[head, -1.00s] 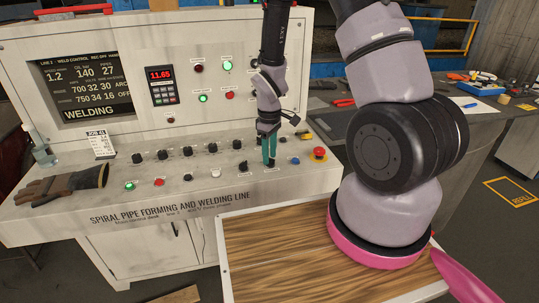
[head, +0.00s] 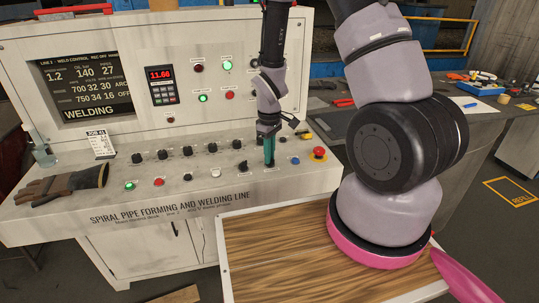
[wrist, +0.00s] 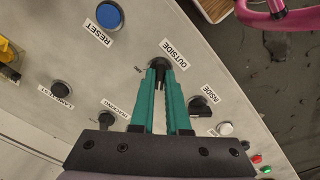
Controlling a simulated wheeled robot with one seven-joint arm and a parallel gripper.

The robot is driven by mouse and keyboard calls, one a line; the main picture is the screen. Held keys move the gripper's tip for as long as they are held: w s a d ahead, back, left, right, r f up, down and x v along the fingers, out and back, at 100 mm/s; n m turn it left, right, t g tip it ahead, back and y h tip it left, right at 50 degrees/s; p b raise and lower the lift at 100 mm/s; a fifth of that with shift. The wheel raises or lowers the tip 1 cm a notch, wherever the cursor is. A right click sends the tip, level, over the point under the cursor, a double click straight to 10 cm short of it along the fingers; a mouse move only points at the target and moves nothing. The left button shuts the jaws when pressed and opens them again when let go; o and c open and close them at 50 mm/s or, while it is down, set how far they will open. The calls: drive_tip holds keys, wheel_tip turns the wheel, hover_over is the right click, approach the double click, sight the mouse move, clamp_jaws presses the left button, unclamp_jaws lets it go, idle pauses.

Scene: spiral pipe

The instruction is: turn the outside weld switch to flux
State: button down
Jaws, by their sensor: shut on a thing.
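The outside weld switch is a black rotary knob (wrist: 160,64) beside the "OUTSIDE" label (wrist: 174,54) in the wrist view. My gripper (wrist: 162,76) has its two teal fingers shut on this knob, covering much of it. Its pointer direction cannot be told. In the head view my gripper (head: 269,163) points down onto the right part of the sloped panel, and its fingers hide the knob. The black inside switch (wrist: 203,106) sits to the right in the wrist view, apart from my fingers.
A blue reset button (wrist: 109,15) and the lamp test knob (wrist: 62,90) are nearby. A red emergency button (head: 318,152) stands at the panel's right end. Gloves (head: 60,186) lie at its left. The screen (head: 86,88) reads "WELDING".

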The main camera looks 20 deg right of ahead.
drive_tip(key=m, duration=0.3)
drive_tip(key=shift+m, duration=2.3)
drive_tip(key=c, duration=0.9)
unclamp_jaws()
drive_tip(key=shift+r, duration=0.1)
wheel_tip(320, 180, up, 11)
drive_tip(key=shift+f, duration=0.2)
drive_tip(key=shift+r, duration=0.1)
